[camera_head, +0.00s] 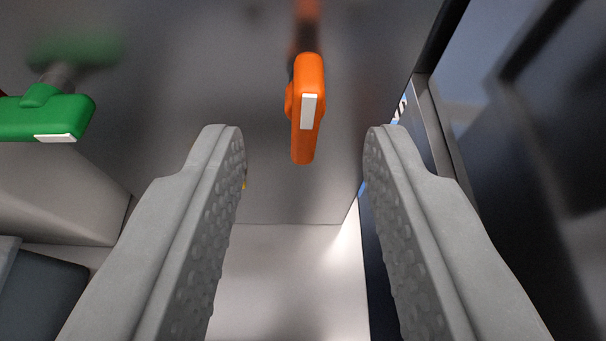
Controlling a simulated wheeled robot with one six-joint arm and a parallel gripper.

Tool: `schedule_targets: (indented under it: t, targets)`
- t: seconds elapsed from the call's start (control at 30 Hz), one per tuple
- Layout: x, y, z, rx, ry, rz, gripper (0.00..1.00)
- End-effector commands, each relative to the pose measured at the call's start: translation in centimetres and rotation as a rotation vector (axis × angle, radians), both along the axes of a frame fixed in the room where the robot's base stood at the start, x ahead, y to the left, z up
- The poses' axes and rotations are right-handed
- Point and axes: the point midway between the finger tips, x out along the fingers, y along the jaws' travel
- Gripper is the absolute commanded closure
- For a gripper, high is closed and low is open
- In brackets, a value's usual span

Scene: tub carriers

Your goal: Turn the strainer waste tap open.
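An orange tap handle (309,110) with a white mark on its face shows at the top centre, standing nearly upright in the picture in front of a grey metal panel. A green tap handle (45,117), also with a white mark, lies level at the left edge and is partly cut off. I cannot tell from the view which one is the strainer waste tap. My gripper (304,150) is open and empty. Its two grey fingers stand either side of the orange handle in the picture; no contact shows.
The grey metal panel (270,190) fills the back. A pale box-like body (55,195) is below the green handle, with a dark block (40,295) at the lower left. A dark upright frame and panel (530,190) stand close on the right. A pale surface (285,285) shows between the fingers.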

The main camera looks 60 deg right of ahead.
Motion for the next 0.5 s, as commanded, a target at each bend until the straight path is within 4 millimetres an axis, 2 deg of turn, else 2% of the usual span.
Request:
schedule_targets:
  t: [0.1,0.5]
  targets:
    - [-1.2,2.0,1.0,0.0,-0.001,0.004,0.65]
    - [-5.1,8.0,4.0,-0.001,-0.001,0.003,0.65]
